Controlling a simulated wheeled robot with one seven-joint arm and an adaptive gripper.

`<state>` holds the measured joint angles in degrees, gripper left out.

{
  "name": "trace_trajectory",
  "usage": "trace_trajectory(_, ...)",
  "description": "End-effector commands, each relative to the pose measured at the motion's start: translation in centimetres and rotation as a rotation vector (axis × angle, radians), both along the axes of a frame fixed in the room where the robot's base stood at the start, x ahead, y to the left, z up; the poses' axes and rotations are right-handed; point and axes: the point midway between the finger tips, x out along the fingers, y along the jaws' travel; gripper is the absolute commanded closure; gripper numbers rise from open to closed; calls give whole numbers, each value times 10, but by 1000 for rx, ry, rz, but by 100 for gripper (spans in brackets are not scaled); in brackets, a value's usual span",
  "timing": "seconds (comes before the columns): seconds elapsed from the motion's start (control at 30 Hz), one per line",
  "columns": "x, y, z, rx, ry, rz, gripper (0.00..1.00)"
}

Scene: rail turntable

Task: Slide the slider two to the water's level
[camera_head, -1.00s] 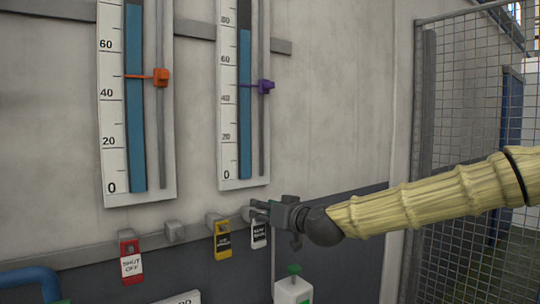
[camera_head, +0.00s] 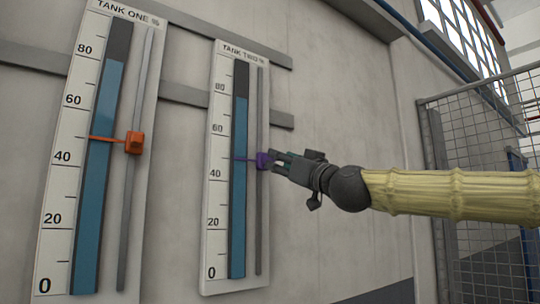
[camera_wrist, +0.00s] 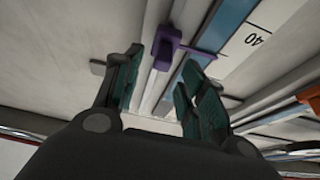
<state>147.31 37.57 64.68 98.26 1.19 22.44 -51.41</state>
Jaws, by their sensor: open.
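The tank two gauge (camera_head: 219,255) is on the wall, with a blue water column (camera_head: 240,200) topping out a little below 80. Slider two (camera_head: 262,160) is a purple block on the gauge's rail, its pointer between 40 and 60, well below the water's top. My gripper (camera_head: 279,161) is at the slider's right side, roughly level with it. In the wrist view my open fingers (camera_wrist: 160,72) point at the rail, and the purple slider (camera_wrist: 166,48) shows just beyond the fingertips, between their lines. I cannot tell whether a finger touches it.
The tank one gauge (camera_head: 54,210) stands to the left with an orange slider (camera_head: 134,142) between 40 and 60. Grey horizontal rails (camera_head: 200,98) run behind the gauges. A mesh fence (camera_head: 480,170) is at the right. The wall around the gauges is otherwise clear.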

Motion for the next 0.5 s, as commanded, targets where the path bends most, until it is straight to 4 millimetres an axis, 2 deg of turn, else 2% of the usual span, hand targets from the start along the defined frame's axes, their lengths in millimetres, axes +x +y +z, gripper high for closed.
trace_trajectory(0.3, 34, 24, 18, 1, 2, 1, 59)
trace_trajectory(0.5, 44, 32, 21, 0, 1, 0, 59)
